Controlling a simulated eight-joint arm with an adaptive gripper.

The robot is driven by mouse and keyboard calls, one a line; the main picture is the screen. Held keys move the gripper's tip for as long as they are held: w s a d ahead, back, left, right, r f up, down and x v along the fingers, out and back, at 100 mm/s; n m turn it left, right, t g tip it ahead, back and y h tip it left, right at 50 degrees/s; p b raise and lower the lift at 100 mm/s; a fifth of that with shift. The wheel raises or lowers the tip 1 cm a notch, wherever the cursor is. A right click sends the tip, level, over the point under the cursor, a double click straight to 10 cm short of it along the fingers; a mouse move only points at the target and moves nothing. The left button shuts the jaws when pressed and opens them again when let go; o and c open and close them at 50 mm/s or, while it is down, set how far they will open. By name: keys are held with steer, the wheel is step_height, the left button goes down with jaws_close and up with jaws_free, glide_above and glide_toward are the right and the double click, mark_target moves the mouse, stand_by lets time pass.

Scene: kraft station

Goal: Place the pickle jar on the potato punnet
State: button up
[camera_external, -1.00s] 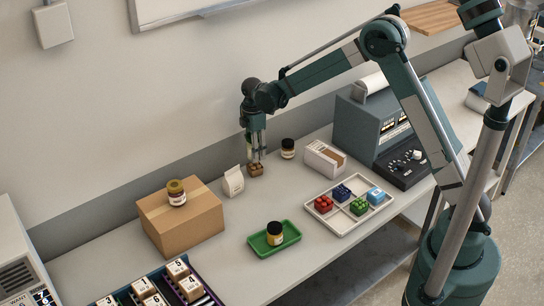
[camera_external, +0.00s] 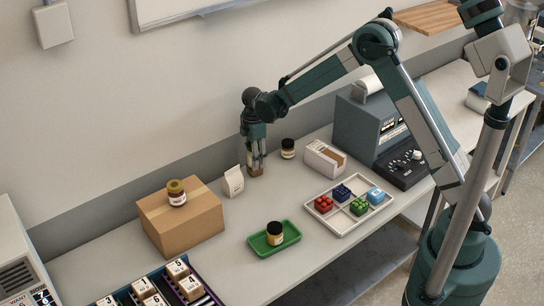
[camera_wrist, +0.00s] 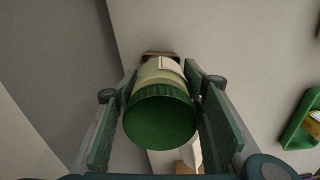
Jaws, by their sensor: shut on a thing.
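The pickle jar (camera_wrist: 160,118) has a green lid and a pale body with a white label. My gripper (camera_external: 256,166) is shut on it; the two green finger pads show on either side of it in the wrist view (camera_wrist: 163,120). The brown potato punnet (camera_external: 255,172) stands on the bench right under my gripper, mostly hidden by the fingers. An edge of it shows past the far end of the jar in the wrist view (camera_wrist: 160,54). The jar is over the punnet; I cannot tell whether they touch.
A white bag (camera_external: 233,182) stands close left, a dark-lidded jar (camera_external: 288,148) close right. A cardboard box (camera_external: 180,222) with a jar (camera_external: 176,192) on top is further left. A green tray (camera_external: 289,242) holding a jar (camera_external: 274,235) and a compartment tray (camera_external: 347,230) are in front.

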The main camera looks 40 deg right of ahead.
steer(key=shift+f, duration=0.1)
steer(key=o, duration=1.1)
steer(key=shift+o, duration=0.2)
steer(key=shift+r, duration=0.2)
step_height(320, 180, up, 12)
steer(key=shift+f+b, duration=0.1)
steer(key=shift+b, duration=0.2)
stand_by(0.5)
